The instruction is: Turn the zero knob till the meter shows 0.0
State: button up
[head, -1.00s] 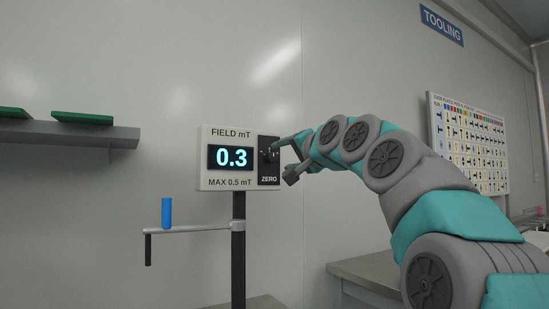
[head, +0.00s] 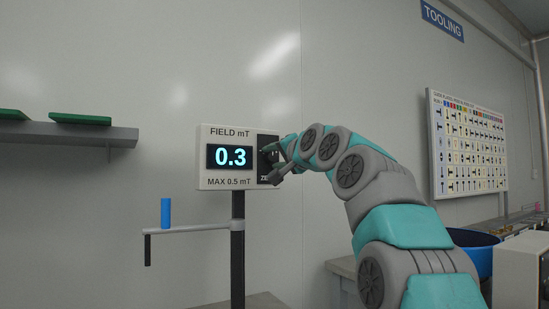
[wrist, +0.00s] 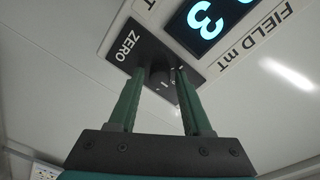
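The meter (head: 210,133) is a white box on a dark post, labelled FIELD mT and MAX 0.5 mT. Its display (head: 229,157) reads 0.3 in the head view. The black ZERO panel (wrist: 127,52) is at the meter's right side in the head view. The dark round zero knob (wrist: 160,76) shows in the wrist view. My gripper (wrist: 160,69) is open, with one green finger on each side of the knob and gaps visible between. In the head view my gripper (head: 272,162) is at the panel and hides the knob and part of the ZERO label.
A side arm (head: 200,229) on the post carries a blue cylinder (head: 166,212). A grey shelf (head: 70,133) with green plates is on the left wall. A blue bin (head: 480,246) and a pale box (head: 520,268) stand at the right.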

grip_shut()
dwell(0.5)
jog(key=n+b, duration=0.1)
jog(key=n, duration=0.1)
jog(key=n+b, duration=0.1)
jog(key=shift+f+n, duration=0.2)
jog(key=shift+n, duration=0.2)
jog(key=shift+r+n+b, duration=0.1)
jog(key=shift+n+b, duration=0.25)
jog(key=shift+n, duration=0.65)
jog(key=shift+w+d+n, duration=0.1)
jog(key=shift+n, duration=0.5)
jog(key=shift+r+n+y, duration=0.1)
jog(key=shift+n+y, duration=0.2)
